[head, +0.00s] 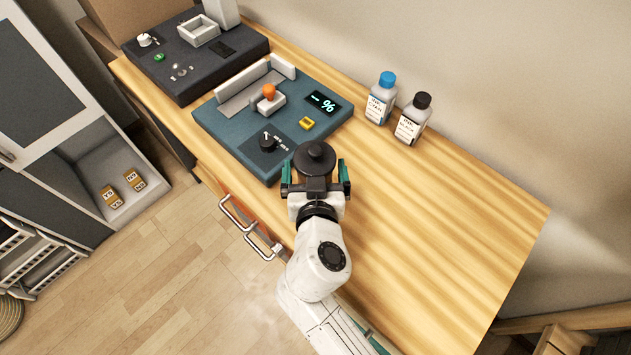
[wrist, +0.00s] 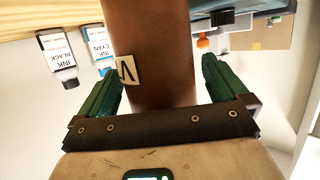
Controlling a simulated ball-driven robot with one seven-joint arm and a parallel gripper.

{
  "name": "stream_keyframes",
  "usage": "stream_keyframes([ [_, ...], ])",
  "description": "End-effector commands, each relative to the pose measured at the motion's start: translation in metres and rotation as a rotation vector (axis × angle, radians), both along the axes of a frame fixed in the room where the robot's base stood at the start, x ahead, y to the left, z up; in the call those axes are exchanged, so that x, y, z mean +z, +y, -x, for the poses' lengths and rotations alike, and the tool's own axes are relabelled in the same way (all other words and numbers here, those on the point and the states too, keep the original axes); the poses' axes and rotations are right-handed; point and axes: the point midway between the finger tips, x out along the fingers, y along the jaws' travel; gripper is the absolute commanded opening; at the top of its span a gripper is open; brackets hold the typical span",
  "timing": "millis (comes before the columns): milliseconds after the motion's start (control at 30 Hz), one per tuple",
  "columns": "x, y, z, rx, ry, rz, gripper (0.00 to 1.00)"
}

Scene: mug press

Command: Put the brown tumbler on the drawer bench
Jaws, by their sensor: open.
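The brown tumbler (wrist: 160,50) stands between the two green fingers of my gripper (wrist: 163,68) in the wrist view, with a pale label bearing a black letter on its side. Gaps show between the tumbler and the fingers. In the head view my gripper (head: 315,178) is at the bench's front edge, and a round dark top (head: 315,157), seemingly the tumbler's lid, shows between the fingers. The tumbler's body is hidden there, so I cannot tell whether its base touches the bench. The drawer bench (head: 450,215) has a wooden top and metal handles on its front.
A blue press station (head: 225,130) with an orange knob lies just beyond my gripper. A dark station (head: 165,85) is farther left. A blue-capped bottle (head: 381,98) and a black-capped bottle (head: 413,118) stand near the wall. The bench's right part is clear.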

Motion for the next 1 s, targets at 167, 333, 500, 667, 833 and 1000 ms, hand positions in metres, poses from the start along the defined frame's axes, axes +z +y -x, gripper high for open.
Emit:
stream_keyframes([
  [167, 0.006, -0.003, 0.021, 0.003, -0.001, 0.001, 1.0],
  [333, 0.016, -0.007, 0.055, 0.002, 0.0, 0.0, 1.0],
  [500, 0.027, -0.011, 0.086, 0.001, 0.0, 0.0, 1.0],
  [667, 0.033, -0.013, 0.105, 0.001, 0.0, 0.001, 1.0],
  [833, 0.037, -0.014, 0.113, 0.0, 0.0, 0.0, 1.0],
  [1000, 0.037, -0.014, 0.114, 0.0, 0.0, 0.0, 1.0],
])
